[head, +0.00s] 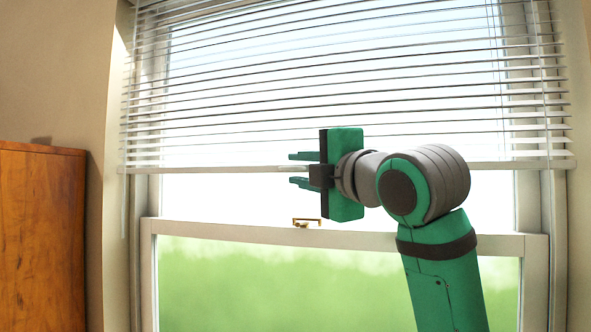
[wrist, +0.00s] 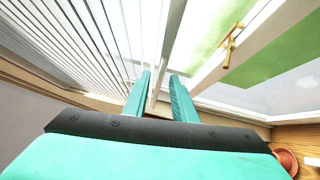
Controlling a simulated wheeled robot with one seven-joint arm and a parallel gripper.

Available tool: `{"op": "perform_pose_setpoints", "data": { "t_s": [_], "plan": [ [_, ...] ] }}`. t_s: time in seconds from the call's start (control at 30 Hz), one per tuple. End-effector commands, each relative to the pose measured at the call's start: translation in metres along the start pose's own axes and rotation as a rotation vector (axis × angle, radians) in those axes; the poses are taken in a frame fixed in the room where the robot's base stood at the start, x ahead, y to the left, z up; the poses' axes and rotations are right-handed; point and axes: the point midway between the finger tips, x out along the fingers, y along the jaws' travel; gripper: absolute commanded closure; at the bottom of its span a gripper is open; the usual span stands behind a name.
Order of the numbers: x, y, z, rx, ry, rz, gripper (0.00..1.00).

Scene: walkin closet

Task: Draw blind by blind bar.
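The white slatted blind (head: 250,95) hangs partly lowered over the window. The blind bar (head: 450,166) is the pale strip along its lower edge, roughly level and about halfway down the window. My gripper (head: 291,169) is at the bar's height near mid-span, its green fingers pointing left, one above and one below the bar's line. The fingers are apart with nothing clamped. In the wrist view, the bar (wrist: 157,75) runs in line with the gap between the fingertips (wrist: 160,88). I cannot tell whether the bar lies inside the gap or just beyond it.
A gold window latch (head: 305,222) sits on the sash rail (head: 220,231) just below my gripper; it also shows in the wrist view (wrist: 231,45). A wooden cabinet (head: 40,240) stands at the left. A reddish-brown round object (wrist: 286,161) is at the wrist view's lower right.

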Motion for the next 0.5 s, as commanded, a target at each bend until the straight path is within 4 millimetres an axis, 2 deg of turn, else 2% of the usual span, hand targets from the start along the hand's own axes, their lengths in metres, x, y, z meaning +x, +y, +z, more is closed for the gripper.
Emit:
{"op": "perform_pose_setpoints", "data": {
  "t_s": [0.3,0.5],
  "plan": [
    [-0.059,0.0,0.001,-0.001,-0.003,0.001,0.75],
    [-0.081,0.0,0.001,0.0,-0.002,0.001,0.75]
  ]
}}
